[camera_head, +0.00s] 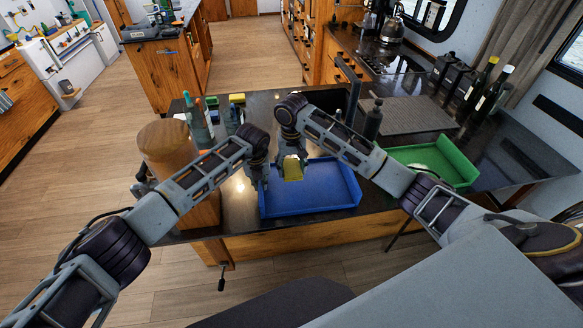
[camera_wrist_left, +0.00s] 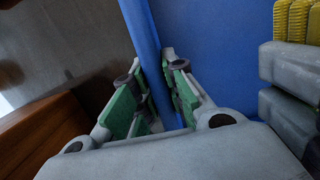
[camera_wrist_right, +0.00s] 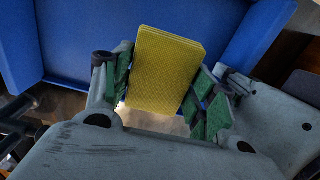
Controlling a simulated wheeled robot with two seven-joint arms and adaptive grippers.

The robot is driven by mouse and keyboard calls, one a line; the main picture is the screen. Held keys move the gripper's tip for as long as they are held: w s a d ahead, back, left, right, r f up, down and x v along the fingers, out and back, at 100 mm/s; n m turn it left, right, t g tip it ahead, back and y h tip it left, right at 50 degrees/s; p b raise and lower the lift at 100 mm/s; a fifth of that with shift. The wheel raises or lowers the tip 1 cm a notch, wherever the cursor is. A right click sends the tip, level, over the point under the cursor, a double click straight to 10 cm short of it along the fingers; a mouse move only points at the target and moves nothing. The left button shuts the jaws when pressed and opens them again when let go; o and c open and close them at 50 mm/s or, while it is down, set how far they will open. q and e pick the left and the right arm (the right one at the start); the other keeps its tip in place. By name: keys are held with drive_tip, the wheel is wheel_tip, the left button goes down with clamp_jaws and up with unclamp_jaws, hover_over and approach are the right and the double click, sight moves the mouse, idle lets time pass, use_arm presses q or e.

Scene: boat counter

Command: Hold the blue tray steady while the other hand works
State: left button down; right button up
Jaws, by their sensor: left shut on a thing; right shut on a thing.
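The blue tray (camera_head: 325,192) lies on the dark counter in front of me. My left gripper (camera_head: 264,182) is at its left side. In the left wrist view its green-padded fingers (camera_wrist_left: 152,88) stand on both sides of the tray's blue wall (camera_wrist_left: 146,42), shut on it. My right gripper (camera_head: 292,160) is over the tray's far left part, shut on a yellow sponge (camera_head: 293,172). The sponge (camera_wrist_right: 166,70) sits between the fingers in the right wrist view, with the blue tray (camera_wrist_right: 85,35) behind it. I cannot tell whether the sponge touches the tray.
A green tray (camera_head: 458,166) with a pale dish in it stands to the right. A dark bottle (camera_head: 373,120) stands behind the blue tray. Tall bottles (camera_head: 488,92) stand at the far right. A brown cylinder (camera_head: 168,150) and several bottles (camera_head: 197,122) stand on the left.

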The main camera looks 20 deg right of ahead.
use_arm(q)
drive_tip(key=c, duration=1.4)
unclamp_jaws()
drive_tip(key=shift+o, duration=0.2)
drive_tip(key=shift+r, duration=0.1)
drive_tip(key=shift+s+a+r, duration=0.1)
drive_tip(key=shift+s+r, duration=0.2)
drive_tip(key=shift+r, duration=1.65)
drive_tip(key=shift+s+a+r, duration=0.1)
drive_tip(key=shift+s+r, duration=0.15)
drive_tip(key=shift+r, duration=1.7)
drive_tip(key=shift+s+a+r, duration=0.1)
drive_tip(key=shift+s+r, duration=0.2)
drive_tip(key=shift+r, duration=1.65)
drive_tip(key=shift+s+f, duration=0.1)
drive_tip(key=shift+s, duration=0.05)
